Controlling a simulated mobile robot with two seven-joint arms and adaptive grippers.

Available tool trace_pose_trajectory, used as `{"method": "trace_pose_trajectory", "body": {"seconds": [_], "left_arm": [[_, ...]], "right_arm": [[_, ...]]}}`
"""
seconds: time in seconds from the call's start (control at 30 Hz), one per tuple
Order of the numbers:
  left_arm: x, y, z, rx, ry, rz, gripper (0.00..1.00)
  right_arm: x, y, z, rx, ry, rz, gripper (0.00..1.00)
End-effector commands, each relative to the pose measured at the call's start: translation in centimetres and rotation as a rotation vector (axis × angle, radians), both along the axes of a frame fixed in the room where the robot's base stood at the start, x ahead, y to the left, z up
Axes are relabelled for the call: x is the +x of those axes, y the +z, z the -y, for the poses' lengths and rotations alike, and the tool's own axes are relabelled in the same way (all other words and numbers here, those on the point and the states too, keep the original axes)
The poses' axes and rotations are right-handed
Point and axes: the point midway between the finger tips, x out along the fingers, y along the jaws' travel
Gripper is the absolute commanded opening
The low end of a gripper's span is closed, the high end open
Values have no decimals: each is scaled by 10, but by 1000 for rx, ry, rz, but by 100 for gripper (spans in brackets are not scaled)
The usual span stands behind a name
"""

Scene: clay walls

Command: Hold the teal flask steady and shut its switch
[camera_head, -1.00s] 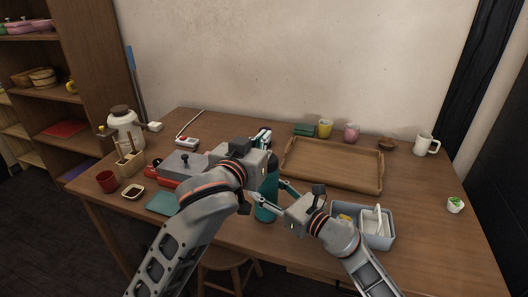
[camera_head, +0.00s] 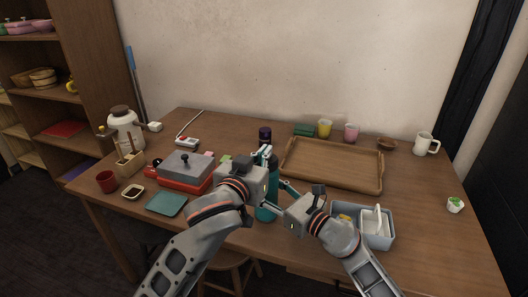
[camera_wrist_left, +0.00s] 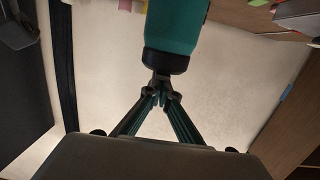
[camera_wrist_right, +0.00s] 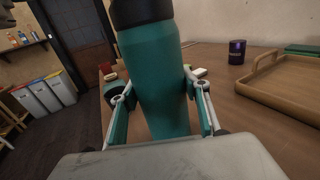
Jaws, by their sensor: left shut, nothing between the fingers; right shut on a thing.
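The teal flask (camera_head: 267,208) stands upright near the table's front edge, partly hidden by my left gripper in the head view. Its dark cap (camera_wrist_right: 140,12) shows in the right wrist view. My right gripper (camera_wrist_right: 160,105) is shut on the flask's body (camera_wrist_right: 156,75), one finger on each side. My left gripper (camera_head: 264,152) is shut and empty beside the top of the flask. In the left wrist view its closed fingertips (camera_wrist_left: 161,82) are close to the dark cap (camera_wrist_left: 166,61); I cannot tell whether they touch. I cannot make out the switch.
A wooden tray (camera_head: 330,178) lies behind and right. A grey bin (camera_head: 381,241) with things in it is near my right arm. A red and grey appliance (camera_head: 186,184) and a teal mat (camera_head: 166,203) are left. A purple jar (camera_head: 264,134) stands behind the flask.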

Motion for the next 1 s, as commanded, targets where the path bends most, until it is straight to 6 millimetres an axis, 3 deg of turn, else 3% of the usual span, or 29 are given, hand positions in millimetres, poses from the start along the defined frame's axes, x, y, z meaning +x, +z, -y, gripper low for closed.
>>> {"method": "trace_pose_trajectory", "body": {"seconds": [0.27, 0.7, 1.0], "left_arm": [[-10, 0, -4, -1, 0, -1, 0], [-88, 11, -31, -2, -1, -2, 0], [-112, 14, -39, 0, 0, -1, 0]], "right_arm": [[0, -1, 0, 0, 0, -1, 12], [0, -1, 0, -1, 0, -1, 12], [0, 0, 0, 0, 0, 0, 12]]}}
